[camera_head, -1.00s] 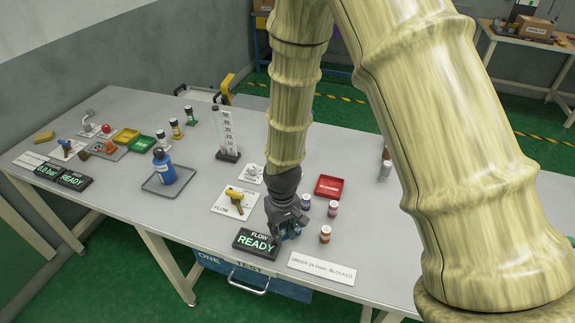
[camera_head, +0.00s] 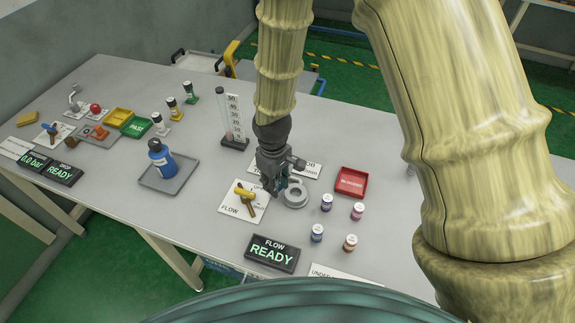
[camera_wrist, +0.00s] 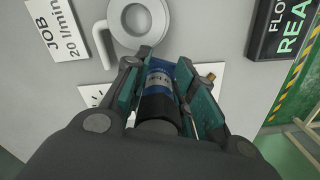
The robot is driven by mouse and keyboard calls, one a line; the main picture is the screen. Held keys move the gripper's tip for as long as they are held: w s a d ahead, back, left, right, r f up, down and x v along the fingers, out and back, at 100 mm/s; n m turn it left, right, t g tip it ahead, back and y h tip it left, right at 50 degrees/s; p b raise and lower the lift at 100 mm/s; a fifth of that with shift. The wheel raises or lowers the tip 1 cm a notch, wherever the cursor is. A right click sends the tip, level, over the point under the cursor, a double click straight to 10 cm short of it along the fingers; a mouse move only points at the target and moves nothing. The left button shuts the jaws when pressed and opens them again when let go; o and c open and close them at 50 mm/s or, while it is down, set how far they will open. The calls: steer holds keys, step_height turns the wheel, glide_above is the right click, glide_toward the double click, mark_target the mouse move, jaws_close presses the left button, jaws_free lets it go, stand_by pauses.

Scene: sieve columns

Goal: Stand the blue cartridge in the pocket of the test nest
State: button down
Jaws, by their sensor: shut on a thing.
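My gripper (camera_wrist: 158,95) is shut on the blue cartridge (camera_wrist: 160,78), which shows a blue band with a pale label and a dark body between the teal finger pads. In the head view, my gripper (camera_head: 273,186) is over the table beside the grey ring-shaped test nest (camera_head: 301,202), and the cartridge is mostly hidden. In the wrist view, the nest (camera_wrist: 114,22) lies ahead of the cartridge, which is apart from its round pocket. The pocket looks empty.
Several small capped vials stand right of the nest, including a blue one (camera_head: 317,233). A red tray (camera_head: 352,182) is behind them. A yellow-handled FLOW valve (camera_head: 245,193) is close on the left. The FLOW READY display (camera_head: 272,253) is in front, and a graduated column (camera_head: 234,120) stands behind.

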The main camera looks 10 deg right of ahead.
steer(key=w+d, duration=0.1)
steer(key=w, duration=0.1)
steer(key=w+d+p, duration=0.1)
steer(key=w+d, duration=0.1)
steer(key=w+d+p, duration=0.1)
steer(key=w, duration=0.2)
steer(key=shift+d+f, duration=0.35)
steer(key=shift+d, duration=0.05)
steer(key=shift+s+f+p, duration=0.1)
steer(key=shift+f+p, duration=0.75)
steer(key=shift+f, duration=0.85)
steer(key=shift+f, duration=0.2)
steer(key=c, duration=1.2)
jaws_free()
